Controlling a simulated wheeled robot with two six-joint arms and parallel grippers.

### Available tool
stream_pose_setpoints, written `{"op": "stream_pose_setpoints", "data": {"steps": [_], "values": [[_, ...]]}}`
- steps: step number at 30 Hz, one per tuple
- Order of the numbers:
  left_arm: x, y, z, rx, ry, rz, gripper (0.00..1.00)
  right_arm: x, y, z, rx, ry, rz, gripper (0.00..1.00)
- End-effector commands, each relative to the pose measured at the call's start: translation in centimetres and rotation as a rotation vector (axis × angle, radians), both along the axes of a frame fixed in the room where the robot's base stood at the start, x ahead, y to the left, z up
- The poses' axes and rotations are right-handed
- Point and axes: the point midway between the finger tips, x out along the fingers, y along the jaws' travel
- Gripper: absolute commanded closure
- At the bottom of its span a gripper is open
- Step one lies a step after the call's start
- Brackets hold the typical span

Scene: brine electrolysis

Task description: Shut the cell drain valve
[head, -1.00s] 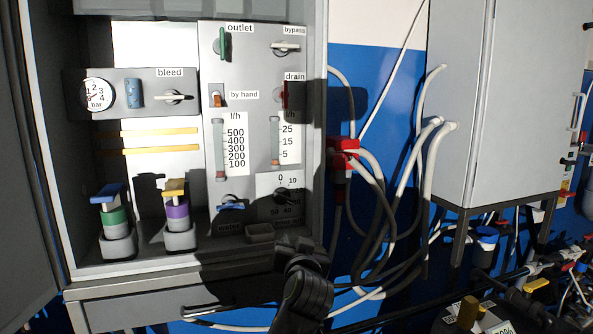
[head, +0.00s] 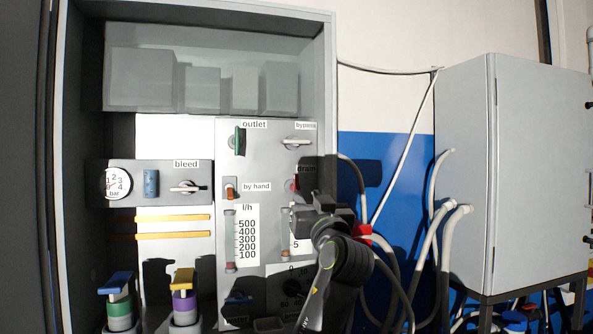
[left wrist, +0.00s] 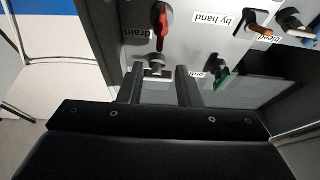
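The drain valve has a red lever (head: 293,182), which stands roughly upright on the grey panel under the drain label and is partly in shadow and partly covered by my gripper. The red lever also shows in the left wrist view (left wrist: 162,26), lying lengthwise in the picture, just beyond the fingertips. My left gripper (left wrist: 160,72) is open and empty, with a gap between its two fingers. The bypass valve (left wrist: 156,64) appears in line with that gap. In the head view my left gripper (head: 318,209) is in front of the panel, just below and right of the drain lever. My right gripper is out of view.
The green outlet lever (head: 240,140), bypass lever (head: 297,140) and orange by hand switch (head: 230,190) sit close around the drain. The bleed valve (head: 187,187) is further left. The cabinet's right wall (head: 328,110) and white hoses (head: 450,225) are to the right.

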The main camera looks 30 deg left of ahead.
Motion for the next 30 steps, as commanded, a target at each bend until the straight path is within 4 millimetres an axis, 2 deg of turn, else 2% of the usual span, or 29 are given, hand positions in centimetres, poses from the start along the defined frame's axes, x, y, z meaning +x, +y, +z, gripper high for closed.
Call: {"op": "stream_pose_setpoints", "data": {"steps": [1, 12, 19, 29, 30], "values": [[0.7, 0.9, 1.0, 0.002, 0.003, 0.004, 0.69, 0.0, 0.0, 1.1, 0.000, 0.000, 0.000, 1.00], [5.2, 6.1, 3.7, -0.001, 0.002, 0.002, 0.69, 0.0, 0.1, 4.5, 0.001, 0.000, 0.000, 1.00], [6.4, 7.5, 4.2, -0.001, 0.001, 0.000, 0.69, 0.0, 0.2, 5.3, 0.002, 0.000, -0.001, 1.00], [6.7, 7.7, 4.2, -0.001, 0.001, -0.002, 0.69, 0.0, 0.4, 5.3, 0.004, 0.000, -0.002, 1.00], [6.7, 7.7, 4.2, -0.001, 0.001, -0.002, 0.72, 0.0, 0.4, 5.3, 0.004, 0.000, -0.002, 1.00]]}}
